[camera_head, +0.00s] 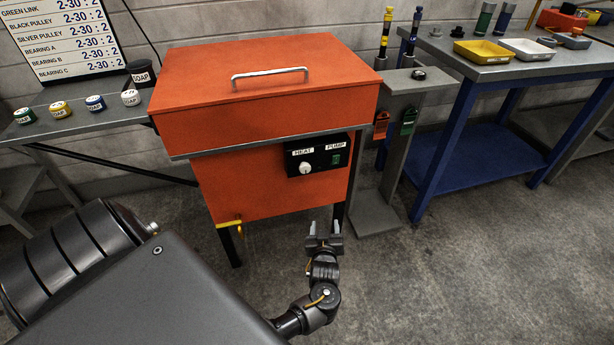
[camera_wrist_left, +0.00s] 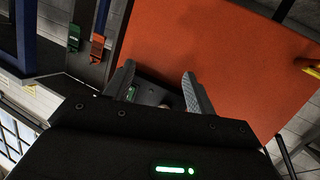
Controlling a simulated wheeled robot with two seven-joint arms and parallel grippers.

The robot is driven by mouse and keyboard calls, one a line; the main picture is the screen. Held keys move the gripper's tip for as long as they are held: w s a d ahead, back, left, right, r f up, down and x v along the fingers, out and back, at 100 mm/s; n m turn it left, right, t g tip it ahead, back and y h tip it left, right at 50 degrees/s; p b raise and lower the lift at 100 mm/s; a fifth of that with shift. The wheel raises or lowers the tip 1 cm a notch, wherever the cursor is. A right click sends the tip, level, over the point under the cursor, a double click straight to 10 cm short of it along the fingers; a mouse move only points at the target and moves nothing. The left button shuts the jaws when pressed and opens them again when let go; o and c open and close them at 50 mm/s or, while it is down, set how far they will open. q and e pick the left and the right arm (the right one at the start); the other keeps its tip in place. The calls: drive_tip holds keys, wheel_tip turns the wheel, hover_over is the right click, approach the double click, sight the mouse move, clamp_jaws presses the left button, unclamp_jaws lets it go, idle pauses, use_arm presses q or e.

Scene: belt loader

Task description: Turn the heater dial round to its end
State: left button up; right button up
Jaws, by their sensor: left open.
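The heater dial (camera_head: 305,167) is a small white round knob under the HEAT label on the black control panel (camera_head: 330,164) of the orange washer cabinet (camera_head: 225,190). A green switch (camera_head: 337,159) sits beside it under PUMP. My left gripper (camera_head: 324,228) is open and empty, below the panel and apart from the dial in the head view. In the left wrist view, the two fingers (camera_wrist_left: 159,88) are spread toward the orange front, with part of the dark panel (camera_wrist_left: 148,92) between them. The dial is mostly hidden there. My right gripper is not in view.
The closed orange lid (camera_head: 265,95) has a metal handle. A yellow-handled valve (camera_head: 229,223) sits low on the cabinet. A grey stand (camera_head: 397,150) with orange and green tags is at right, beside a blue-legged table (camera_head: 500,65). Soap tins line the left shelf (camera_head: 50,135).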

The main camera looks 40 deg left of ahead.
use_arm(q)
wheel_tip(320, 180, up, 8)
drive_tip(key=w+a+n+y+b, duration=0.1)
drive_tip(key=a+n+y+b, duration=0.1)
drive_tip(key=n+y+b, duration=0.3)
drive_tip(key=n+g+p, duration=0.1)
drive_tip(key=n+g, duration=0.1)
drive_tip(key=n, duration=0.3)
approach(305, 170)
drive_tip(key=shift+y, duration=0.4)
drive_tip(key=x, duration=0.8)
drive_tip(key=shift+w+f+b, duration=0.1)
drive_tip(key=shift+f+b, duration=0.15)
drive_tip(key=shift+b, duration=0.1)
drive_tip(key=shift+w+a, duration=0.25)
drive_tip(key=shift+a, duration=0.15)
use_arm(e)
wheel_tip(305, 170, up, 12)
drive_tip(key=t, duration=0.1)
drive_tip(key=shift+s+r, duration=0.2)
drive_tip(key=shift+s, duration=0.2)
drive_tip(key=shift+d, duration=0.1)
use_arm(q)
drive_tip(key=c, duration=0.9)
drive_tip(key=shift+d, duration=0.2)
drive_tip(key=shift+c, duration=0.3)
drive_tip(key=shift+a, duration=0.1)
